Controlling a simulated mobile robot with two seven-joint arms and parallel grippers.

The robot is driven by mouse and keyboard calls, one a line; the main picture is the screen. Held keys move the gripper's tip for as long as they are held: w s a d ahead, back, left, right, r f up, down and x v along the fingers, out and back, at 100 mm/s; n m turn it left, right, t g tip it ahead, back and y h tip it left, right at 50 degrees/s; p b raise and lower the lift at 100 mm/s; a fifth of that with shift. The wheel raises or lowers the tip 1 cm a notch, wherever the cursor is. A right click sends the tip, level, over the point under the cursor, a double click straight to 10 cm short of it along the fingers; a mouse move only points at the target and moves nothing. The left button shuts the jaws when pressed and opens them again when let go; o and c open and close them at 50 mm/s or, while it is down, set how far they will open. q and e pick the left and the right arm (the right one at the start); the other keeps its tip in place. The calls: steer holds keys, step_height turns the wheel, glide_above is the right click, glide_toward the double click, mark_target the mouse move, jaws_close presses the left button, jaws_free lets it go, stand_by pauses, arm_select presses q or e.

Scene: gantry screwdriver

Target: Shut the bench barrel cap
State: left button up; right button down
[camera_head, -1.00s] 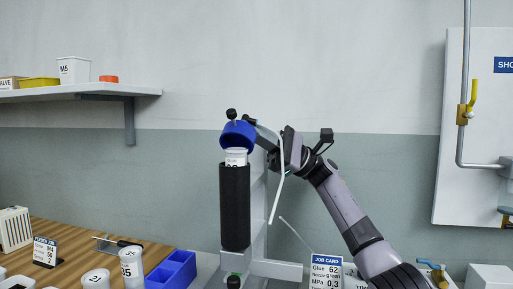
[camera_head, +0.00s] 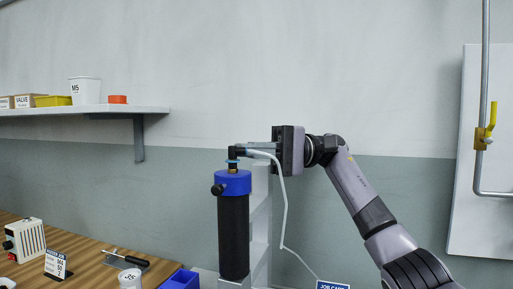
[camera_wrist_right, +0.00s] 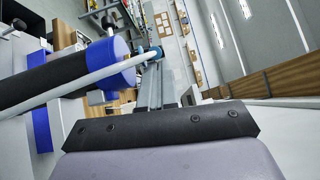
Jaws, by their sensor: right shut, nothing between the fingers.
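The bench barrel (camera_head: 233,236) is a black upright cylinder. Its blue cap (camera_head: 232,184) sits level on the barrel's top, with a dark knob (camera_head: 217,190) at its left side and a fitting standing on top. The barrel (camera_wrist_right: 45,85) and cap (camera_wrist_right: 122,62) also show in the right wrist view, lying sideways in the picture. My right gripper (camera_head: 240,150) is shut and empty, just above the cap, its fingers pointing left beside the top fitting. I cannot tell whether its fingertips touch the fitting. My left gripper is out of view.
A pale hose (camera_head: 284,205) hangs from the top fitting, right of the barrel. A wooden bench (camera_head: 95,265) at lower left carries a white cup (camera_head: 130,279), a card and a blue bin (camera_head: 181,280). A shelf (camera_head: 90,111) is at upper left.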

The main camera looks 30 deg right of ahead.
steer(key=shift+s+a, duration=0.1)
steer(key=shift+a, duration=0.05)
stand_by(0.8)
step_height(320, 180, up, 20)
steer(key=p, duration=0.8)
